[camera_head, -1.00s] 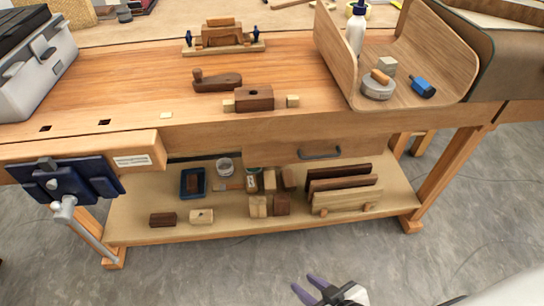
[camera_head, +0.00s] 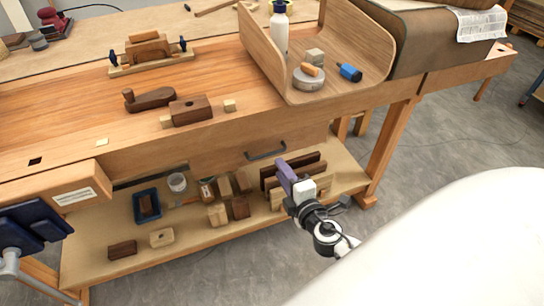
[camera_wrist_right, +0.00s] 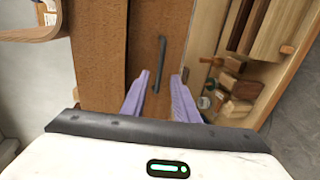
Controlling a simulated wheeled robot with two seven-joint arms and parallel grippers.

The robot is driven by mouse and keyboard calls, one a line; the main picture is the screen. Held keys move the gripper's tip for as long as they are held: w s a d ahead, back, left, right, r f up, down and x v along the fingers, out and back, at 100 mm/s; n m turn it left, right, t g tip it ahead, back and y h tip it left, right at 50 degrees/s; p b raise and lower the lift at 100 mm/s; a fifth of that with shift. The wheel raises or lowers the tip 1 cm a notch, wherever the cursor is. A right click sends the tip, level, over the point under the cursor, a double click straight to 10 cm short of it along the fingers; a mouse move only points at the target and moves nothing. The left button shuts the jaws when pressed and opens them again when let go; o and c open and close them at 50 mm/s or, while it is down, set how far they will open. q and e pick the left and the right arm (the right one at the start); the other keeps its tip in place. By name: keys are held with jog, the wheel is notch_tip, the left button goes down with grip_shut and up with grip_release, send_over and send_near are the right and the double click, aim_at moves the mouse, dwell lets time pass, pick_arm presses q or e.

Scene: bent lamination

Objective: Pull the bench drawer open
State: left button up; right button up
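The bench drawer (camera_head: 225,155) is in the wooden front below the bench top, and its front looks flush. Its dark bar handle (camera_head: 266,151) is on that front in the head view. My right gripper (camera_head: 284,168) is just in front of and slightly right of the handle in that view. In the right wrist view, its two purple fingers (camera_wrist_right: 158,90) are apart with nothing held. The handle (camera_wrist_right: 161,58) runs lengthwise ahead of the gap between them, its near end close to the fingertips. Contact cannot be told. My left gripper is not in view.
A lower shelf (camera_head: 95,225) holds several wood blocks, a blue tray (camera_head: 147,205) and upright dark boards. A curved wooden piece (camera_head: 380,50) stands on the bench top. A blue vise (camera_head: 30,228) is at the left. Grey floor lies clear in front.

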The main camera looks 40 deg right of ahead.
send_over(272, 157)
jog(key=s+a, duration=0.3)
jog(key=s, duration=0.1)
jog(key=shift+s+a+f, duration=0.1)
jog(key=shift+s+f, duration=0.1)
jog(key=shift+f, duration=0.65)
jog(key=shift+c, duration=0.2)
grip_shut()
